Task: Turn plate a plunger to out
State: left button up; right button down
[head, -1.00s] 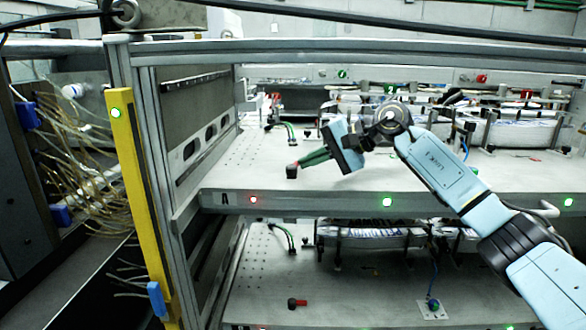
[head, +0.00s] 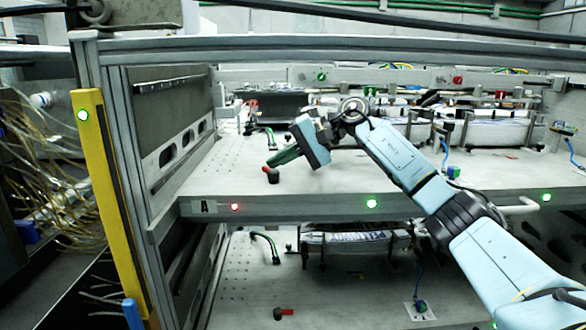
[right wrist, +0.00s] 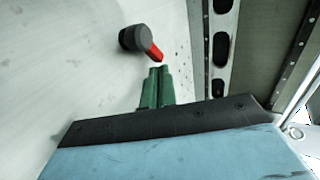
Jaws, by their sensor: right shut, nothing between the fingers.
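The plate A plunger is a round black knob (head: 273,176) with a short red lever, on the upper plate near its front left, above the label A (head: 205,207). In the right wrist view, the black knob (right wrist: 132,39) is at the upper middle. Its red lever (right wrist: 154,52) points down-right toward my fingertips. My right gripper (head: 269,162) has green fingers, shut and empty, just beside the lever. The fingertips (right wrist: 159,67) appear very close to the lever's end; I cannot tell whether they touch. My left gripper is out of view.
A red light (head: 235,207) and a green light (head: 372,203) sit on the plate's front edge. A lower plate carries a similar black and red knob (head: 281,313). A yellow post (head: 109,190) and frame stand left.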

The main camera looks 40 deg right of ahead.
jog(key=shift+w+a, duration=0.45)
jog(key=shift+a, duration=0.05)
dwell(1.2)
jog(key=shift+s+a, duration=0.1)
jog(key=shift+s+a+b, duration=0.35)
jog(key=shift+a+b, duration=0.15)
jog(key=shift+a, duration=0.05)
